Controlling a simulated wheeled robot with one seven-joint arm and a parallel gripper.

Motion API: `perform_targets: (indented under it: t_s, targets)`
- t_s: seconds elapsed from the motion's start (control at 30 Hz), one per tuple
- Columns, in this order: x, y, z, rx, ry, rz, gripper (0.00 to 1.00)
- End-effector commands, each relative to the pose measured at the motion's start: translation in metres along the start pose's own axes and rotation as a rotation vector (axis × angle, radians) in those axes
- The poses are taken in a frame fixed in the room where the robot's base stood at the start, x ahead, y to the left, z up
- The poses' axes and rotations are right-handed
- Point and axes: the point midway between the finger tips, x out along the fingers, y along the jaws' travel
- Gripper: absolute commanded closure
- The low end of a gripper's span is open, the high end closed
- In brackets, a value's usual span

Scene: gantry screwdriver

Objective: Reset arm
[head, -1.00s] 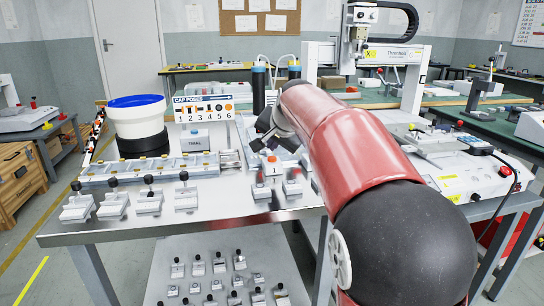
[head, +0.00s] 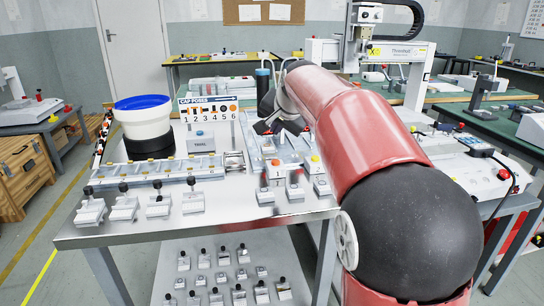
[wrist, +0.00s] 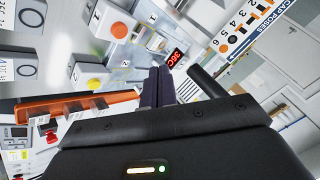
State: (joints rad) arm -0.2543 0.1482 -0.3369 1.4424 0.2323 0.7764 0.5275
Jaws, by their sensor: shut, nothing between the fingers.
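My red and black arm reaches from the lower right over the steel workbench (head: 235,215) in the head view. My gripper (wrist: 159,72) shows in the wrist view as two dark fingers pressed together, with nothing between them. In the head view its dark parts (head: 280,127) are above the grey fixture plate, partly hidden behind my arm. The wrist view is steeply tilted, with a red-lit display (wrist: 175,57) just past the fingertips.
Button boxes (head: 265,195) and small black-knobbed fixtures (head: 158,205) line the front edge. A gantry screwdriver (head: 365,40) stands behind my arm.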

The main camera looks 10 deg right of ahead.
Motion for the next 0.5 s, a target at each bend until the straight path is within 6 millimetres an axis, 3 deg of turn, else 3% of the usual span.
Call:
perform_targets:
  t_s: [0.13, 0.23, 0.37, 0.5]
  targets:
    - [-0.019, 0.016, 0.013, -0.029, -0.021, 0.006, 1.00]
    - [-0.046, 0.042, 0.039, -0.089, -0.059, 0.016, 1.00]
    - [-0.086, 0.085, 0.095, -0.219, -0.119, 0.036, 1.00]
    - [-0.120, 0.135, 0.163, -0.385, -0.176, 0.070, 1.00]
